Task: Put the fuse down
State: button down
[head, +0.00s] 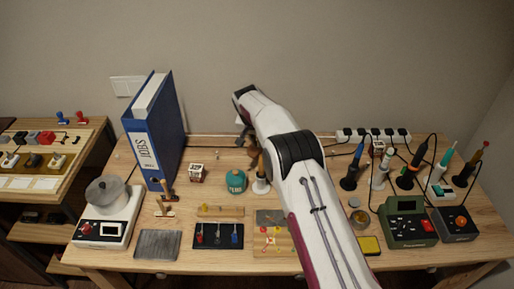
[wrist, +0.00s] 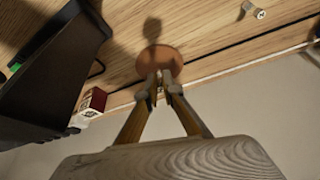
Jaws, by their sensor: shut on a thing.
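My gripper (wrist: 160,86) is shut, with its two fingers meeting in front of a round copper-brown disc (wrist: 161,58) in the wrist view. A small pale sliver shows between the fingertips; it fits the fuse, but its shape is too small to make out. Its height above the bench is unclear. In the head view my gripper (head: 243,133) is a dark, partly hidden shape toward the back of the wooden bench (head: 115,262), and the fuse cannot be seen there.
A teal round container (head: 236,182) is close to my gripper. Soldering tools and a green device (head: 408,225) crowd the right side.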

aim_at(257, 155)
jog(key=shift+f, duration=1.55)
jog(key=shift+f, duration=0.1)
jog(key=c, duration=2.2)
grip_release()
jog(key=shift+r, duration=0.2)
jog(key=shift+v, duration=5.95)
jog(key=shift+s, duration=0.1)
